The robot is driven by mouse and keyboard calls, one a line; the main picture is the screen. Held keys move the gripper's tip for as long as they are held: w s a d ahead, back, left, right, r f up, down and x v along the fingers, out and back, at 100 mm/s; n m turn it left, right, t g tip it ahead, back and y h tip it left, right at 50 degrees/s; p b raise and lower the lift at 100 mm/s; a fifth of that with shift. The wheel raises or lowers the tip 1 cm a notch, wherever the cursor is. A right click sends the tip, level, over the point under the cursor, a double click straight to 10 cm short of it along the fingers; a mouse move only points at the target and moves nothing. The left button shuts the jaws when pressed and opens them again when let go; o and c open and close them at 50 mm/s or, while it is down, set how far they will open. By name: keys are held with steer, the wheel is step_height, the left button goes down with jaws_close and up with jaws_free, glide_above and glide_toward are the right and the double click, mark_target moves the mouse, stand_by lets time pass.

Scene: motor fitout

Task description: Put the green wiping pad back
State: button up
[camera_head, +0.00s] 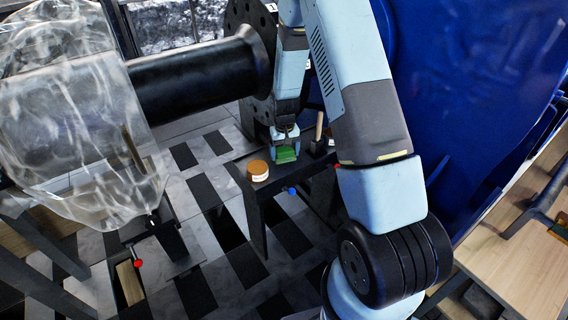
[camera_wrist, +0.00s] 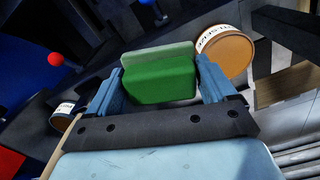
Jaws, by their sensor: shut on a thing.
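The green wiping pad (camera_wrist: 160,80) is a small block with a paler green top layer. In the wrist view my gripper (camera_wrist: 163,84) has a blue finger on each side of it and is shut on it. In the head view my gripper (camera_head: 285,142) points down over a small dark stand, with the green pad (camera_head: 286,155) at its fingertips. The pad is at or just above the stand's top; I cannot tell whether it touches.
The dark stand (camera_head: 262,187) also carries an orange-lidded tin (camera_head: 258,170), left of the pad, and a wooden-handled tool (camera_head: 319,127), right of it. A blue knob (camera_head: 291,190) is on its front. A black shaft (camera_head: 195,78) and plastic-wrapped part (camera_head: 75,110) lie left, a blue housing (camera_head: 470,90) right.

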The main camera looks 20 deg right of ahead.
steer(key=shift+w+d, duration=0.1)
steer(key=shift+d, duration=0.3)
steer(key=s+r+m, duration=0.4)
steer(key=s+m, duration=0.6)
steer(key=m, duration=0.4)
steer(key=w+f, duration=0.1)
steer(key=w, duration=0.2)
steer(key=w+f, duration=0.2)
steer(key=w, duration=0.1)
steer(key=w+f, duration=0.1)
steer(key=w, duration=0.2)
steer(key=shift+w+a+f, duration=0.15)
steer(key=shift+w+f, duration=0.05)
steer(key=shift+w, duration=0.2)
glide_above(283, 167)
steer(key=f, duration=0.4)
steer(key=shift+s+f, duration=0.35)
steer(key=shift+s, duration=0.05)
steer(key=shift+w+f, duration=0.25)
steer(key=shift+f, duration=0.1)
steer(key=shift+w+f, duration=0.1)
steer(key=shift+f, duration=1.45)
steer(key=o, duration=0.9)
steer(key=shift+f, duration=0.1)
